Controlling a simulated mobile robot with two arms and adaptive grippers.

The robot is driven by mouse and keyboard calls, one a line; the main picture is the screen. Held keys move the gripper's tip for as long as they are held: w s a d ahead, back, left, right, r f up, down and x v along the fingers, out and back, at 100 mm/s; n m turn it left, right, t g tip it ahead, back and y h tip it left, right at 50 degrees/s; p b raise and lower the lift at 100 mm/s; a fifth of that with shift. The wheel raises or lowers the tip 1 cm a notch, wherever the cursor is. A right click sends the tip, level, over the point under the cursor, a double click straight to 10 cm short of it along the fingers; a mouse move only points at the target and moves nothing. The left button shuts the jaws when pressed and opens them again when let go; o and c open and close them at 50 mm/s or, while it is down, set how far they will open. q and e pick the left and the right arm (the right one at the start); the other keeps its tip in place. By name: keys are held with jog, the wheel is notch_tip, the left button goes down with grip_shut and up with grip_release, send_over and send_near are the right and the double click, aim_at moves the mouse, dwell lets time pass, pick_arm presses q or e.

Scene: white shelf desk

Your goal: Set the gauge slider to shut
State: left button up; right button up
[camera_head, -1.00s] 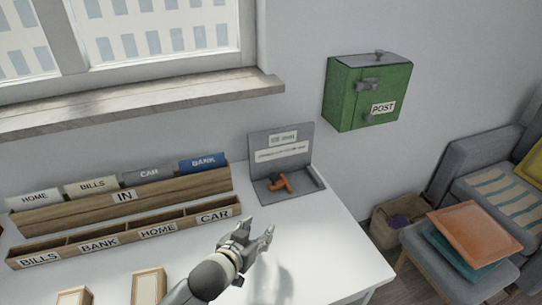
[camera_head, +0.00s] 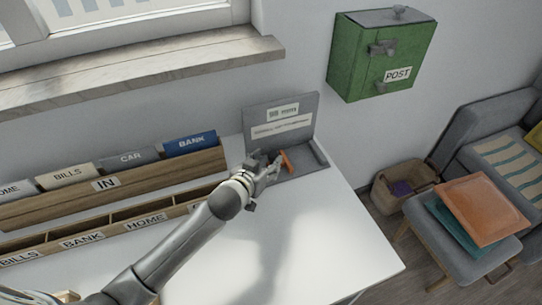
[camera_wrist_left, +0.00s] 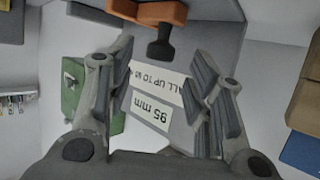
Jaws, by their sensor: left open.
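The grey gauge (camera_head: 311,122) stands at the back right of the white desk, with an upright labelled back plate and a flat base. Its orange slider (camera_head: 289,160) sits over the base, partly hidden by my left gripper (camera_head: 270,167). My left gripper is open and is just left of and in front of the slider. In the left wrist view, the fingers (camera_wrist_left: 163,80) stand apart with nothing between them. The orange slider (camera_wrist_left: 196,16) and its dark knob (camera_wrist_left: 160,44) show beyond the fingertips, at the top. My right gripper is not in view.
The wooden IN rack (camera_head: 165,169) with folders and a lower sorter (camera_head: 120,228) stand left of the gauge. A green POST box (camera_head: 350,75) hangs on the wall to the right. The desk's front right (camera_head: 345,255) is clear.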

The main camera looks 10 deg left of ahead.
aim_at(271, 157)
pick_arm(q)
jog(key=x, duration=0.2)
jog(key=shift+w, duration=0.25)
jog(key=shift+w+d+f, duration=0.1)
jog(key=shift+w+f, duration=0.1)
jog(key=shift+w, duration=0.1)
jog(key=shift+w+f, duration=0.2)
jog(key=shift+w, duration=0.15)
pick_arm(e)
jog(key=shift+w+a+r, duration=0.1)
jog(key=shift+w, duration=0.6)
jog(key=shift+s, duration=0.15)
pick_arm(q)
jog(key=shift+c, duration=0.6)
jog(key=shift+d, duration=0.1)
grip_shut()
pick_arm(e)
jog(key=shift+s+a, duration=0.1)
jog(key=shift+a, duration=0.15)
